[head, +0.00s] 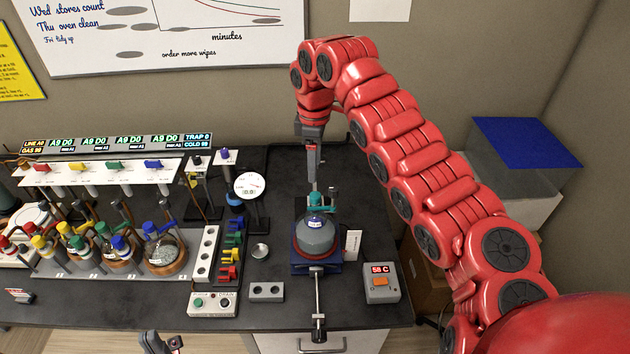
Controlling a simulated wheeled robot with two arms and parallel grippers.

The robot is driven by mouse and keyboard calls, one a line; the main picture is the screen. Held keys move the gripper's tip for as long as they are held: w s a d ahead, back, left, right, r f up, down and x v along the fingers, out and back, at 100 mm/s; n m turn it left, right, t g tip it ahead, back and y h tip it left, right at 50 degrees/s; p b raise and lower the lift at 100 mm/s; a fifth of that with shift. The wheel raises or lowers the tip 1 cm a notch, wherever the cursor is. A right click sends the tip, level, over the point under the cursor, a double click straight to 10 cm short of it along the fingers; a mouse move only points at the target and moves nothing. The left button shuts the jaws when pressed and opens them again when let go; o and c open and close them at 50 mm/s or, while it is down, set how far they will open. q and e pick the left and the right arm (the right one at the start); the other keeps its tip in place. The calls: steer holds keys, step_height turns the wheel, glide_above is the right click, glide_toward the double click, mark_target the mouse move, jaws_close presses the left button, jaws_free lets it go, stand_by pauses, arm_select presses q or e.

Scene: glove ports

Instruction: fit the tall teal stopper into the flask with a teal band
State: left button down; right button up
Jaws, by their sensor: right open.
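A round flask (315,238) sits in a dark blue stand in the middle of the bench. A teal stopper (324,199) is at the top of its neck, just below my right gripper (313,187). The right gripper points down over the flask and is open; from this angle I cannot tell whether its fingers touch the stopper or how deep the stopper sits. A band on the flask is too small to make out clearly. Only part of my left gripper (160,342) shows, low at the bottom edge, away from the flask, and its jaw state is unclear.
A rack of flasks with coloured stoppers (162,250) stands at the left. Coloured clips (230,250) and a grey holed block (266,292) lie left of the stand. A heater controller reading 58 C (381,283) is at its right. A round gauge (249,186) stands behind.

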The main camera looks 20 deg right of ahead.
step_height(320, 180, up, 5)
steer(key=shift+f+p, duration=0.1)
steer(key=shift+p, duration=1.1)
steer(key=shift+f, duration=0.1)
